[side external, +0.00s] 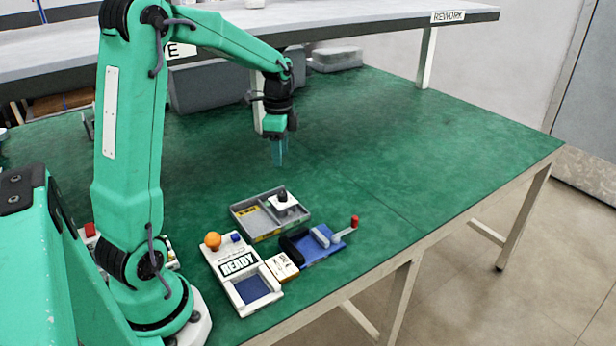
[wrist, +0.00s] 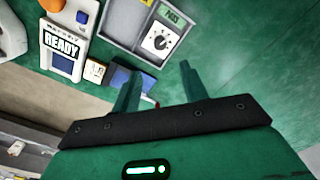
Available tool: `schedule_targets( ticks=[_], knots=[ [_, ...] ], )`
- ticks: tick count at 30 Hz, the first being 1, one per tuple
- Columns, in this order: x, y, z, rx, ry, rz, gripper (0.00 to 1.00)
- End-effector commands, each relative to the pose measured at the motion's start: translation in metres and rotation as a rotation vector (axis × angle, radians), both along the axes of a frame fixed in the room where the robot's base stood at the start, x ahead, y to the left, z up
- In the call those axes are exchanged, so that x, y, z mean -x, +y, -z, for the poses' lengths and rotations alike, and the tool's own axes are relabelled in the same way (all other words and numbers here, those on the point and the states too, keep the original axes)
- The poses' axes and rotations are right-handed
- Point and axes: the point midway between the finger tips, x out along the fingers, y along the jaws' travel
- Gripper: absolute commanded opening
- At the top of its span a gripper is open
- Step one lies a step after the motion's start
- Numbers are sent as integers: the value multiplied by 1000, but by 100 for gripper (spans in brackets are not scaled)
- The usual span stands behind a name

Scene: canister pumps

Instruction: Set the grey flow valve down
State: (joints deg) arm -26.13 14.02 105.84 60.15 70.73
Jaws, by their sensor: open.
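The flow valve (side external: 283,201) is a pale square plate with a dark round knob on top. It sits in the right compartment of the grey two-part tray (side external: 238,218); in the wrist view the valve (wrist: 158,41) lies in the compartment with the green PASS label (wrist: 171,15). My gripper (side external: 279,160) hangs above the table, fingers down, above and behind the tray in the side view. Its two fingers (wrist: 160,72) are apart with nothing between them, clear of the valve. The valve's underside is hidden.
A blue clamp fixture (side external: 322,250) with a red-tipped handle stands in front of the tray. Left of it are a small white labelled block (side external: 282,267) and a READY box (side external: 240,266) with an orange knob. The green table (side external: 430,150) is clear to the right.

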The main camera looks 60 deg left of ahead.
Motion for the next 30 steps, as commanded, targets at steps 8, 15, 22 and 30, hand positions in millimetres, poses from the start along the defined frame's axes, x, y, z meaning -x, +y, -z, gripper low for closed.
schedule_targets(
  ticks=[8,15,22,30],
  knots=[
    [0,-1,-1,-1,-3,-3,44],
    [7,-21,-18,-17,-40,-59,44],
    [26,-61,-47,-31,-124,-186,44],
    [62,-110,-74,-12,-241,-363,44]
  ],
)
